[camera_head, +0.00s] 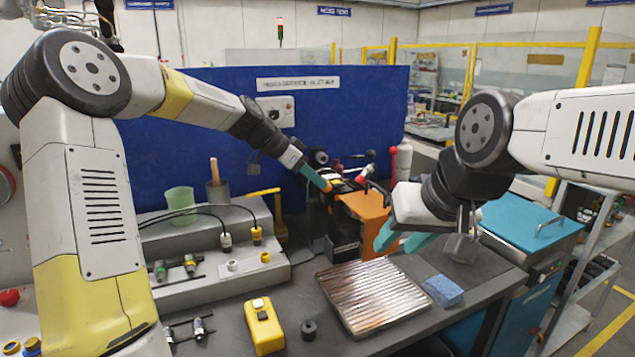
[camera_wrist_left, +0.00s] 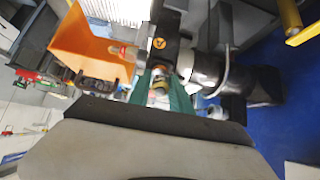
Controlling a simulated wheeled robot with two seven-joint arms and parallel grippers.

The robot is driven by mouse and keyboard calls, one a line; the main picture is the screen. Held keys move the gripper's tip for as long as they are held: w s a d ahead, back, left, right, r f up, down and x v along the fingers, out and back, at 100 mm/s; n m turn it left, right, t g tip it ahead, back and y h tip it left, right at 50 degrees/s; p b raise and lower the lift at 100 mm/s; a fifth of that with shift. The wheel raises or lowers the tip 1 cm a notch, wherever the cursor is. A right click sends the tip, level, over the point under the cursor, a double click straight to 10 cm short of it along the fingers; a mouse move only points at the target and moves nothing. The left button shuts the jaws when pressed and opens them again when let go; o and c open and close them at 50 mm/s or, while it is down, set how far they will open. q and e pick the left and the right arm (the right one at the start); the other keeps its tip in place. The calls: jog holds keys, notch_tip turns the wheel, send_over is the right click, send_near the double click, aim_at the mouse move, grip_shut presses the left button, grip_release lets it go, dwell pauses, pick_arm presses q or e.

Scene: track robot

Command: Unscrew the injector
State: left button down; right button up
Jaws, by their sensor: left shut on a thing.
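My left gripper (camera_head: 318,178) reaches in from the left to the test fixture (camera_head: 345,235) at the back of the bench. Its teal fingers are shut on the injector, a small brass-and-metal piece (camera_wrist_left: 160,86) seen between the fingertips in the left wrist view. The injector sits at the dark fixture block (camera_wrist_left: 158,45); I cannot tell how far its thread is engaged. The fingers hide most of it in the head view. My right gripper (camera_head: 402,242) hangs empty above the bench, right of the orange tray (camera_head: 365,208), its teal fingers apart.
A ribbed metal tray (camera_head: 375,297) and a blue sponge-like block (camera_head: 443,290) lie at the front right. A yellow meter (camera_head: 263,327) and a small black cylinder (camera_head: 308,329) stand left of them. A grey stepped stand (camera_head: 215,275) carries connectors, cables and a green cup (camera_head: 181,204).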

pick_arm(q)
jog(key=n, duration=0.6)
jog(key=shift+n, duration=0.4)
jog(key=n, duration=0.5)
jog(key=n, duration=1)
jog(key=shift+n, duration=1)
